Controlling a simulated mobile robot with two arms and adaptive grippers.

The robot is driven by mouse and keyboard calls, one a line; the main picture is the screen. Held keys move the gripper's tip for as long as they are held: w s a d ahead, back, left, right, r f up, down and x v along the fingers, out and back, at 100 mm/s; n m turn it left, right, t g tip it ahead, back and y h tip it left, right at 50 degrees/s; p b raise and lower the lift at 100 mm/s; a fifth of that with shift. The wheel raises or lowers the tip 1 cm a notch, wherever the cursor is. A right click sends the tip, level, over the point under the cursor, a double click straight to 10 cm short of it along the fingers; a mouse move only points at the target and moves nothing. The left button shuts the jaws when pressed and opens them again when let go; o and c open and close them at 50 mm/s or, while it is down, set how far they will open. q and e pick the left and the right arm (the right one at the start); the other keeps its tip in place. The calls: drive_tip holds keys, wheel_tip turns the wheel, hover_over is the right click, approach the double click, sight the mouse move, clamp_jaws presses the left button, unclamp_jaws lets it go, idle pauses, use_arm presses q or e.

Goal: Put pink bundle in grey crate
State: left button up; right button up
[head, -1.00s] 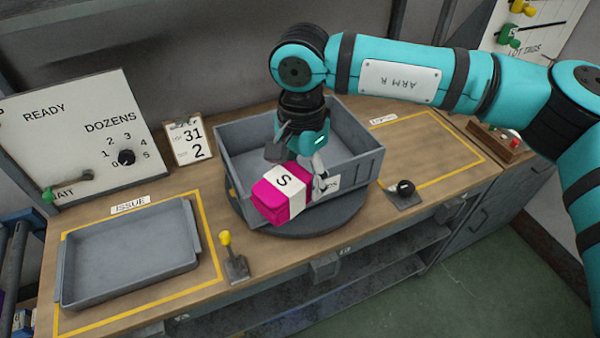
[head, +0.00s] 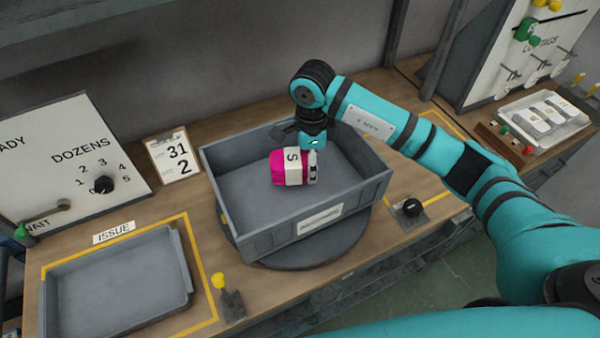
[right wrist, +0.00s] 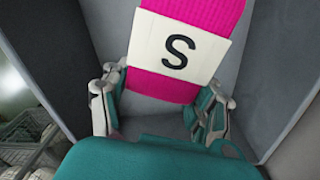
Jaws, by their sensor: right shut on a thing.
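The pink bundle (head: 277,169) has a white band marked S and is over the inside of the grey crate (head: 246,239). My right gripper (head: 312,167) is shut on the bundle at its right end. In the right wrist view, the bundle (right wrist: 185,88) sits between the two fingers of the gripper (right wrist: 160,105), with crate walls around it. I cannot tell whether the bundle touches the crate floor. The crate stands on a round dark turntable (head: 300,258) and looks otherwise empty. My left gripper is not in view.
A shallow grey tray (head: 120,285) lies in the yellow ISSUE outline at the left. A clipboard (head: 174,160) and dial board (head: 70,165) are behind.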

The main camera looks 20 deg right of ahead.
sight(309, 186)
drive_tip(key=shift+f, duration=0.9)
wheel_tip(309, 186, down, 4)
drive_tip(key=shift+r+p, duration=0.15)
drive_tip(key=shift+p, duration=0.45)
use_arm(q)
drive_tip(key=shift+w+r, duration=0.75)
use_arm(e)
drive_tip(key=shift+f+b, duration=0.25)
drive_tip(key=shift+b, duration=0.05)
drive_tip(key=o, duration=1.2)
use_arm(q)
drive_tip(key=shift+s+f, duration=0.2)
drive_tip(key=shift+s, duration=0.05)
use_arm(e)
drive_tip(key=shift+o, duration=0.2)
drive_tip(key=shift+r, duration=0.1)
